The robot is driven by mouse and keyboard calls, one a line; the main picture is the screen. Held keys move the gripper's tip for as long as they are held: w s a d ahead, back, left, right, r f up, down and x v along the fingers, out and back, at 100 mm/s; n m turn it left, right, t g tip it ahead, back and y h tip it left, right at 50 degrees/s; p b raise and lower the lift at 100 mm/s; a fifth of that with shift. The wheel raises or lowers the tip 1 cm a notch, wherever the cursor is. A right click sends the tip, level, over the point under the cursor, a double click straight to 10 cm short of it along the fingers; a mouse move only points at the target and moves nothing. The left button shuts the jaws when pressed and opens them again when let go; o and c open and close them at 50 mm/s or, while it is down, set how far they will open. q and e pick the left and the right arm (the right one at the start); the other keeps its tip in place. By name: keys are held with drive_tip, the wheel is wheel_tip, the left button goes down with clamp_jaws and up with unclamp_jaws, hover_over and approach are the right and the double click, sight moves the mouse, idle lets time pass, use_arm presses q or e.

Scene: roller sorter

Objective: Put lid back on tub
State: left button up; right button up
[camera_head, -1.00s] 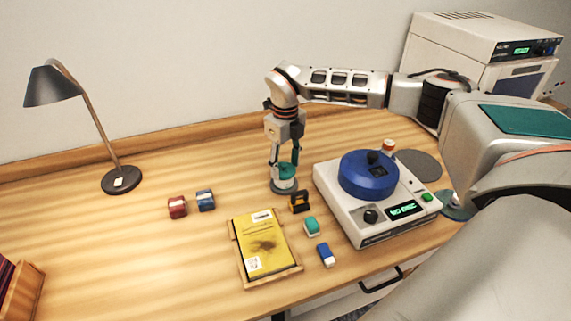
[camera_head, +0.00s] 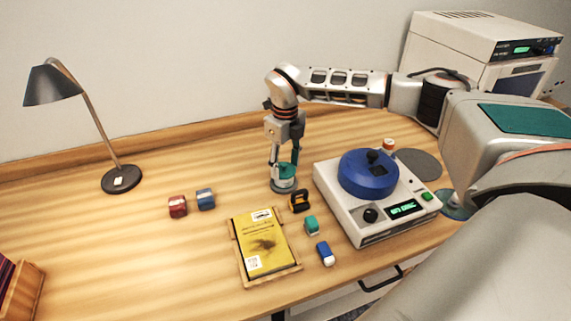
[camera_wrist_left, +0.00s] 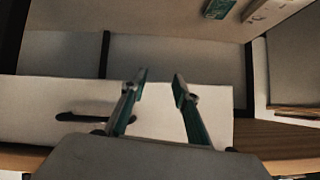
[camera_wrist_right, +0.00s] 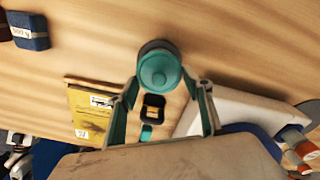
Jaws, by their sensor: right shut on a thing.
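The small round tub (camera_head: 284,184) stands upright on the desk near the middle of the head view, pale with a dark grey foot. The teal lid (camera_head: 288,170) is at its top, and it shows in the right wrist view (camera_wrist_right: 160,72) as a round cap with a raised centre. My right gripper (camera_head: 283,165) points straight down and is shut on the lid, one finger on each side. Whether the lid is fully seated cannot be told. My left gripper (camera_wrist_left: 160,77) is open and empty in the left wrist view, in front of pale drawer fronts.
A white machine (camera_head: 345,222) with a blue disc (camera_head: 367,182) stands right of the tub. A black-and-orange item (camera_head: 300,201), a teal block (camera_head: 311,226) and a yellow booklet (camera_head: 261,243) lie in front. Red (camera_head: 178,206) and blue blocks (camera_head: 205,199) lie left. The desk behind is clear.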

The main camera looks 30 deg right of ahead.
drive_tip(key=o, duration=0.8)
drive_tip(key=o, duration=0.5)
drive_tip(key=shift+r, duration=0.1)
drive_tip(key=shift+r, duration=3.4)
clamp_jaws()
